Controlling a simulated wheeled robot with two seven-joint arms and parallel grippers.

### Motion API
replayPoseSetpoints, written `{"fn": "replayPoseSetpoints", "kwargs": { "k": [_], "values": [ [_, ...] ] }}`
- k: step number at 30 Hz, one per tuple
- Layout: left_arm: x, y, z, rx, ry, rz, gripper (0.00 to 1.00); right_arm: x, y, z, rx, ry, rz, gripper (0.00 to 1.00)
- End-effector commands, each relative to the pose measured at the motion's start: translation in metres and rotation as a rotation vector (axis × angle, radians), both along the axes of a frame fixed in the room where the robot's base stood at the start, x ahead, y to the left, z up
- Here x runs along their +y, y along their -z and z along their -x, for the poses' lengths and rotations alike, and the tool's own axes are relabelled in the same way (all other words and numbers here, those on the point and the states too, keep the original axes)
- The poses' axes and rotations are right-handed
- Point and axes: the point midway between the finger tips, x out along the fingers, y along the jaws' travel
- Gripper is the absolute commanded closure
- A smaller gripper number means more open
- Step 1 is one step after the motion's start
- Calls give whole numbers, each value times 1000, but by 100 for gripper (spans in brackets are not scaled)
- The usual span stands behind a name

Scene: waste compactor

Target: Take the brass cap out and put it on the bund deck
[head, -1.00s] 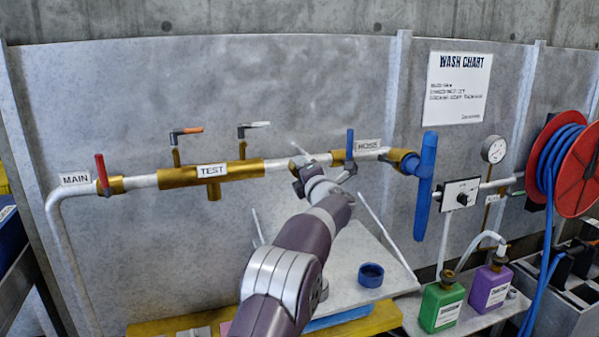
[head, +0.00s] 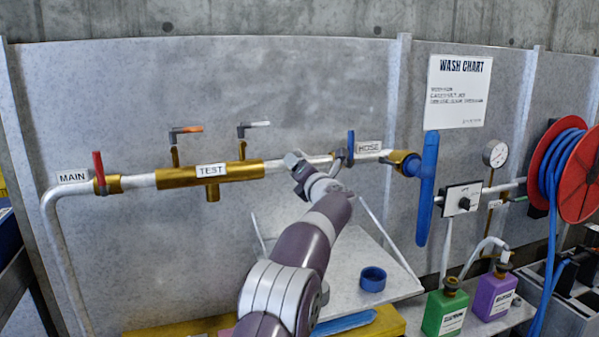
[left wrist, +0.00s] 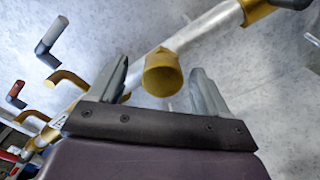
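A brass cylinder (left wrist: 163,75), which looks like the brass cap, shows in the left wrist view in front of the white pipe. It lies between the two fingers of my left gripper (left wrist: 160,84), with a gap on each side. The fingers are open and seem apart from it. In the head view my left gripper (head: 296,165) is at the pipe between the TEST and HOSE labels and hides the cylinder. A flat grey deck (head: 340,292), perhaps the bund deck, sits below the pipe, partly behind my arm. My right gripper is out of view.
A blue ring-shaped cap (head: 373,279) sits on the grey deck, with bare surface around it. Thin rods slope to the deck's sides. A blue handle (head: 427,188) stands right of HOSE. Green (head: 444,313) and purple (head: 494,294) bottles stand at lower right.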

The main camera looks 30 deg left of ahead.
Motion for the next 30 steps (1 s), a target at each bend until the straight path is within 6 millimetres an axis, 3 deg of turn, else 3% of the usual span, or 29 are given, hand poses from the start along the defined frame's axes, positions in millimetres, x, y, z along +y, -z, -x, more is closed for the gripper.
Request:
{"fn": "replayPoseSetpoints", "kwargs": {
  "k": [13,21,26,30],
  "values": [
    [0,1,-1,7,1,-2,28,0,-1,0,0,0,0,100],
    [0,-4,0,272,2,-226,28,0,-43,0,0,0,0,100],
    [0,2,0,349,1,-295,28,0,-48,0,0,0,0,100],
    [0,-4,0,448,2,-376,28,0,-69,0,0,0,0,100]
  ]
}}
